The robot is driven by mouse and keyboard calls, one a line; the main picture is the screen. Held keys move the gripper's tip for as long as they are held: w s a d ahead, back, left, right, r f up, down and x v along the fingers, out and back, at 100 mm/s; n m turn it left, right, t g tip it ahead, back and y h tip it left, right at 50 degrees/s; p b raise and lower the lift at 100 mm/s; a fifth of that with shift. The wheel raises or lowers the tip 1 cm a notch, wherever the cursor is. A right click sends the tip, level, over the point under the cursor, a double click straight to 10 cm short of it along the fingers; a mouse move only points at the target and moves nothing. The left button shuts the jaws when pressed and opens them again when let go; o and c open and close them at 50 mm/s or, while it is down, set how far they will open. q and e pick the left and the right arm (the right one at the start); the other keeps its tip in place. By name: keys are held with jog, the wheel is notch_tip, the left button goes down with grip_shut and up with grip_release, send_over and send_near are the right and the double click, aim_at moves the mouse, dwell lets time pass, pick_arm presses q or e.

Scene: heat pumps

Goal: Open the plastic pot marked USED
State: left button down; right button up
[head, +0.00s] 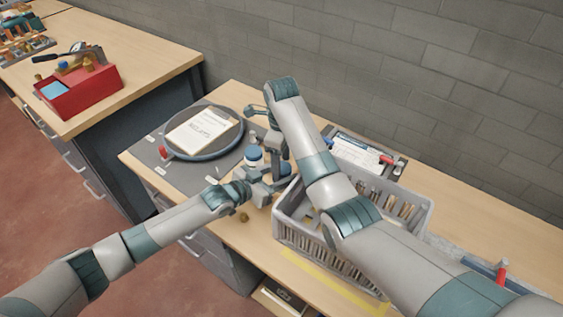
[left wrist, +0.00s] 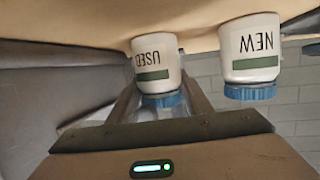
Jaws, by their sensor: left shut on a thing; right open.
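The USED pot (left wrist: 155,62) is white with a green band and a blue lid (left wrist: 163,100); it appears upside down in the left wrist view. My left gripper (left wrist: 160,82) is shut on it, one finger on each side of the body. In the head view my left gripper (head: 275,184) reaches in low from the left, and the pot's blue lid (head: 284,168) is partly hidden. My right gripper (head: 277,152) is open, hanging down just above that pot, its fingertips hard to make out. The lid appears on the pot.
The NEW pot (left wrist: 250,50) stands close beside, also with a blue lid; it shows in the head view (head: 253,160). A grey crate (head: 290,232) stands under my right arm. A brass part (head: 244,217) is near the front edge.

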pick_arm(q)
jog(key=shift+w+a, duration=0.1)
jog(key=shift+a, duration=0.05)
pick_arm(e)
jog(key=shift+r, duration=2.1)
pick_arm(q)
jog(key=c, duration=0.8)
grip_release()
pick_arm(e)
notch_tip(320, 180, down, 4)
jog(key=b, duration=0.3)
jog(key=shift+r, duration=0.2)
pick_arm(q)
jog(key=shift+b+v, duration=0.3)
jog(key=shift+v, duration=8.4)
pick_arm(e)
jog(key=shift+f, duration=0.1)
pick_arm(q)
jog(key=shift+c, duration=0.5)
